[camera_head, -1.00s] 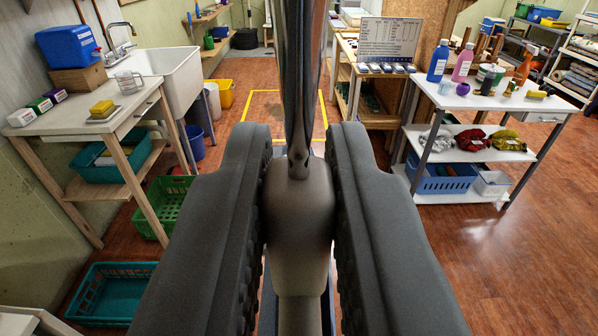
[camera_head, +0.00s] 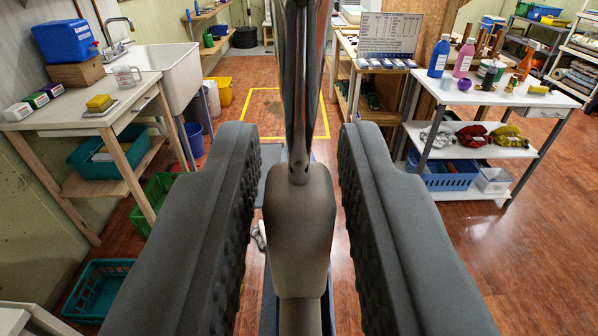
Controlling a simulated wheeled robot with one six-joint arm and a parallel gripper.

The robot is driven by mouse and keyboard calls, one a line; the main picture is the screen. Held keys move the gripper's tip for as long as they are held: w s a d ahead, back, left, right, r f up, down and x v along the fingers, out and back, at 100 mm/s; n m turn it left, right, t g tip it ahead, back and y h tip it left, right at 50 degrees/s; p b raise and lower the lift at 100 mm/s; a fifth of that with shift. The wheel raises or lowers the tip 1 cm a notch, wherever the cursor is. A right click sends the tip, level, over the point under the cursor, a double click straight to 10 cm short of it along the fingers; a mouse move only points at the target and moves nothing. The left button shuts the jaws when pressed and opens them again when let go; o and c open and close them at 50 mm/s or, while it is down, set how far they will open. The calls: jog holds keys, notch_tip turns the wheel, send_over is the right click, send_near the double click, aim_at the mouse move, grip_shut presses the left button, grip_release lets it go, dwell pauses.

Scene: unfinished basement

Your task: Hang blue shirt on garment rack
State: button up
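A hanger, seen end-on, stands upright between my fingers, with a beige-grey body (camera_head: 301,225) and a shiny metal hook (camera_head: 299,90) running up out of the top of the picture. Narrow dark blue edges, seemingly the blue shirt (camera_head: 268,308), show at both sides of its lower end; most of the cloth is hidden. My gripper (camera_head: 296,140) is open, with one black padded finger on each side of the hanger. Floor shows in the gaps, so the fingers stand clear of it. The garment rack's rail cannot be made out, and the hook's top is out of view.
At the left are a wooden table (camera_head: 75,122), a white sink (camera_head: 172,68) and a teal basket (camera_head: 97,291). At the right is a white table (camera_head: 500,97) with bottles. A yellow floor outline (camera_head: 326,120) lies ahead. The floor at right front is clear.

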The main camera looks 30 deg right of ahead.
jog(key=o, duration=0.3)
jog(key=shift+s, duration=0.1)
jog(key=v, duration=1.7)
jog(key=s+a+f+n+y, duration=0.2)
jog(key=a+f, duration=0.3)
jog(key=a, duration=0.6)
jog(key=s+a+f+n+t+y, duration=0.1)
jog(key=s+a+f+y, duration=0.3)
jog(key=a, duration=0.7)
jog(key=s+a+f+n+t+y, duration=0.1)
jog(key=s+a+f+n+y, duration=0.2)
jog(key=a+f, duration=0.4)
jog(key=s+a, duration=0.1)
jog(key=a, duration=0.3)
jog(key=shift+a+y, duration=0.2)
jog(key=shift+y, duration=0.1)
